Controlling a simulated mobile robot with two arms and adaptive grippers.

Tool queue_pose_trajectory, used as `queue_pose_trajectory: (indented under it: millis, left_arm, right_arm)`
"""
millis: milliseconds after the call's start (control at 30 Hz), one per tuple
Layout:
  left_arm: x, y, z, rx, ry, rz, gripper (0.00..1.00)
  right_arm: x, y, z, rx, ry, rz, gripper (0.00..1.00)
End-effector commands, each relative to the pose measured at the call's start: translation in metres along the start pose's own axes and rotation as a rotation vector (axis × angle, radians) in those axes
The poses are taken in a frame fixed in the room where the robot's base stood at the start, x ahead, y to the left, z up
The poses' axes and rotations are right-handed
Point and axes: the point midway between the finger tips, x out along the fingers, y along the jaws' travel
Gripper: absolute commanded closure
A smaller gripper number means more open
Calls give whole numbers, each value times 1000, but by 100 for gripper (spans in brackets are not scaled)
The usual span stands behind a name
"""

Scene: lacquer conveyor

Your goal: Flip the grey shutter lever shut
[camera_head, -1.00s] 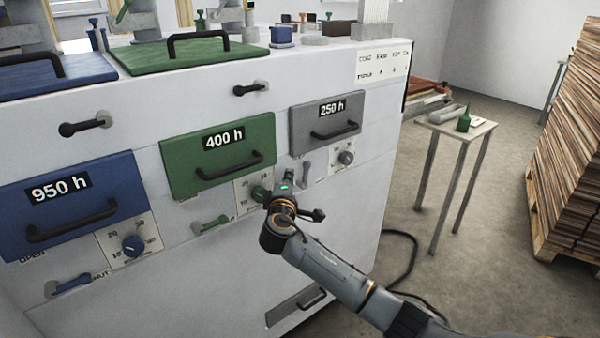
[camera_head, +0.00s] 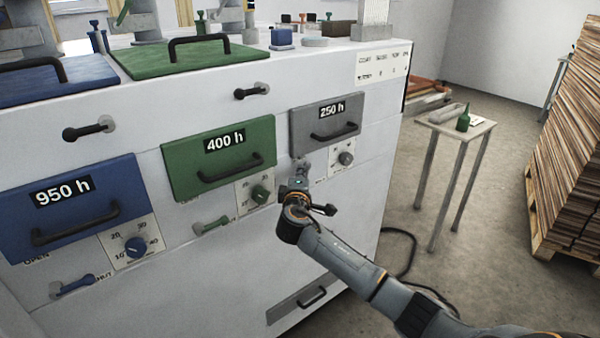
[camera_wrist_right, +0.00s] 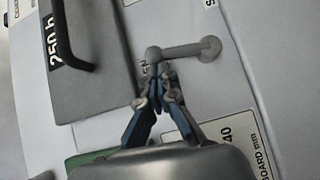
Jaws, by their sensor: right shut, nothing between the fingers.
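The grey shutter lever (camera_wrist_right: 182,51) shows in the right wrist view as a round bar with a knobbed end, running from its pivot disc on the panel. It stands roughly upright below the grey 250 h drawer (camera_head: 325,126). In the head view the lever is mostly hidden behind my right gripper (camera_head: 300,182). In the right wrist view, my right gripper (camera_wrist_right: 158,82) is shut and empty, its tips at the knobbed end. I cannot tell if they touch it. My left gripper is not in view.
A dial plate (camera_head: 342,158) sits right of the lever. The green lever (camera_head: 211,226) and blue lever (camera_head: 72,286) are farther left, below the green drawer (camera_head: 220,158) and blue drawer (camera_head: 70,208). A small table (camera_head: 455,124) stands to the right.

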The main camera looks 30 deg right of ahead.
Motion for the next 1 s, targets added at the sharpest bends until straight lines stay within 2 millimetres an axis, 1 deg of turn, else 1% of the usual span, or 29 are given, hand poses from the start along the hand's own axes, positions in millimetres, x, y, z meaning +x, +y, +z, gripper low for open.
queue_pose_trajectory:
  millis: [300, 467, 567, 667, 867, 1000]
  left_arm:
    - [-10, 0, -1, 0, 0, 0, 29]
    - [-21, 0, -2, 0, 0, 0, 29]
    - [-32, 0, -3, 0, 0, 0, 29]
    - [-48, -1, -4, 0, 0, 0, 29]
    - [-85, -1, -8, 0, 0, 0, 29]
    - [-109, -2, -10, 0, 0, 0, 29]
  right_arm:
    - [2, 3, 2, 36, -1, -32, 100]
    - [4, 7, 5, 75, -1, -66, 100]
    - [6, 10, 7, 115, -1, -101, 100]
    - [10, 13, 12, 169, -3, -152, 100]
    - [18, 17, 21, 310, -4, -275, 100]
    - [24, 16, 28, 409, -4, -364, 100]
